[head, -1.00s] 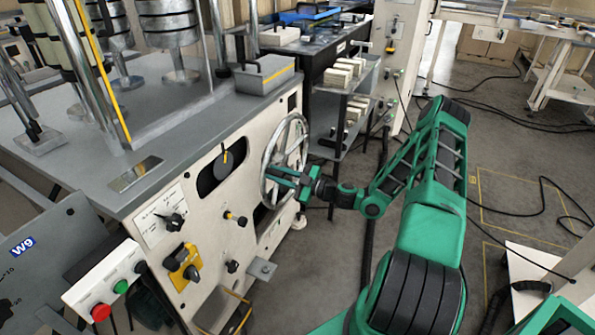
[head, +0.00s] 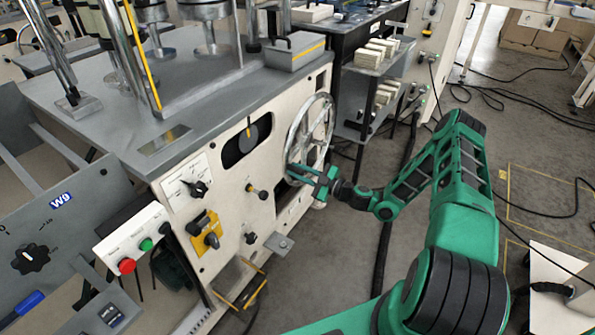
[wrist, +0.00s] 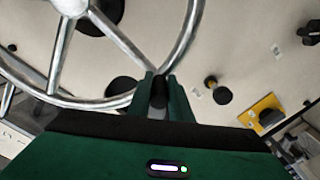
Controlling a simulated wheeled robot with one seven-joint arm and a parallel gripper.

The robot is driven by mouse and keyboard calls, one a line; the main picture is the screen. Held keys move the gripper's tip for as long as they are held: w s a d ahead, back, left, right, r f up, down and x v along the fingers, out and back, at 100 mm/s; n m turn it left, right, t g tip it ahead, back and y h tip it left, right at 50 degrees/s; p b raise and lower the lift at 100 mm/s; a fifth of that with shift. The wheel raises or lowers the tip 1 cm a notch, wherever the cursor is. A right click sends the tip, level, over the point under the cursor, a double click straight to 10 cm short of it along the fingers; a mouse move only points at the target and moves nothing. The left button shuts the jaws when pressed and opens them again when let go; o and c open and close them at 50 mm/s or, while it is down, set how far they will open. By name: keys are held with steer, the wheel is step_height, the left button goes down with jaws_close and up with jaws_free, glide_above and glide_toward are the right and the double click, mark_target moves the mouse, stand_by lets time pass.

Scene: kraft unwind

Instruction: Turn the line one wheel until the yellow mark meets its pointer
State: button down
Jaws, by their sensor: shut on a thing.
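The line one wheel (head: 291,140) is a silver spoked handwheel on the side of the cream machine. Its rim (wrist: 75,103) and spokes fill the left of the wrist view. My gripper (head: 291,174) is at the lower left of the wheel. In the wrist view my gripper (wrist: 160,88) is shut on a small dark handle (wrist: 158,97) at the rim, mostly hidden by the fingers. A dark grey dial (head: 247,142) sits in a black window left of the wheel. I cannot make out a separate pointer.
Left of the wheel are a small knob (head: 258,191), a yellow switch (head: 207,233) and a button box (head: 135,245). A grey box (head: 294,52) sits on the machine top. A shelf cart (head: 370,75) stands behind the wheel. The floor on the right has cables.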

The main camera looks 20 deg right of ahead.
steer(key=shift+d+f, duration=0.1)
steer(key=shift+d, duration=0.05)
steer(key=c, duration=1.6)
jaws_free()
steer(key=v, duration=1)
steer(key=shift+s+d, duration=0.15)
steer(key=shift+s, duration=0.05)
